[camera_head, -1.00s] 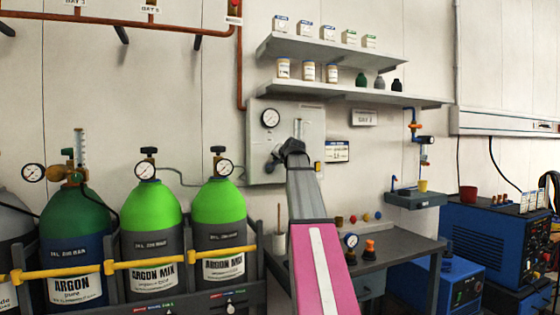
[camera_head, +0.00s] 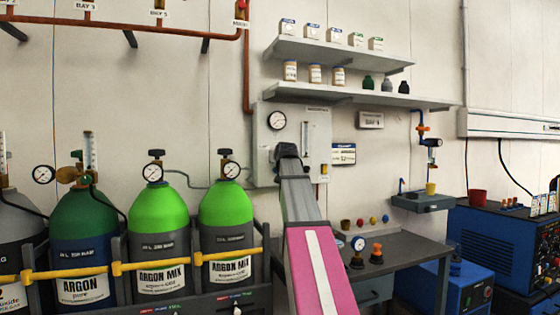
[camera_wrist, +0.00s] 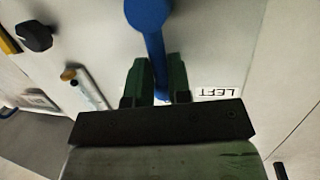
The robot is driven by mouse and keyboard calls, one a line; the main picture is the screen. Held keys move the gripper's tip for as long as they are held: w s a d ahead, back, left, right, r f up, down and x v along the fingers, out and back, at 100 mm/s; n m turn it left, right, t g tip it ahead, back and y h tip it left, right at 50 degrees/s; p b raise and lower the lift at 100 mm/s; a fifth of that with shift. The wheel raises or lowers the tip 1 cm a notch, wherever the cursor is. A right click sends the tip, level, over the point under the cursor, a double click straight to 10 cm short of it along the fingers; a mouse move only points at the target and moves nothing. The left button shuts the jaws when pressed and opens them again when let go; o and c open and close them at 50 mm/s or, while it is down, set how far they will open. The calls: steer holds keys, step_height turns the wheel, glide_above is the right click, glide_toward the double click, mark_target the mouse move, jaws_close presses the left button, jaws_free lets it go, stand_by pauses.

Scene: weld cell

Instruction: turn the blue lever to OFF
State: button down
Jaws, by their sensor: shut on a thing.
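The blue lever (camera_wrist: 150,22) shows in the wrist view, with a round hub at the top and a straight bar running down between my fingers. My gripper (camera_wrist: 160,76) has its dark green fingers closed around the bar, below the hub. In the head view my gripper (camera_head: 287,151) is at the lower part of the light grey wall panel (camera_head: 318,136), and my arm hides the lever there. A white label reading LEFT (camera_wrist: 217,92), upside down, lies right of the fingers. I cannot make out an OFF mark.
The panel carries a round gauge (camera_head: 277,120). In the wrist view a black knob (camera_wrist: 34,36) and a brass fitting (camera_wrist: 85,84) are to the left. Green gas cylinders (camera_head: 227,205) stand left of my arm. A workbench (camera_head: 400,256) stands to the right, and shelves (camera_head: 350,95) hang above.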

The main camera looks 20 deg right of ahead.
steer(key=shift+r, duration=0.1)
stand_by(0.4)
steer(key=c, duration=1.1)
jaws_free()
steer(key=v, duration=1)
steer(key=shift+s, duration=0.35)
steer(key=shift+a, duration=0.15)
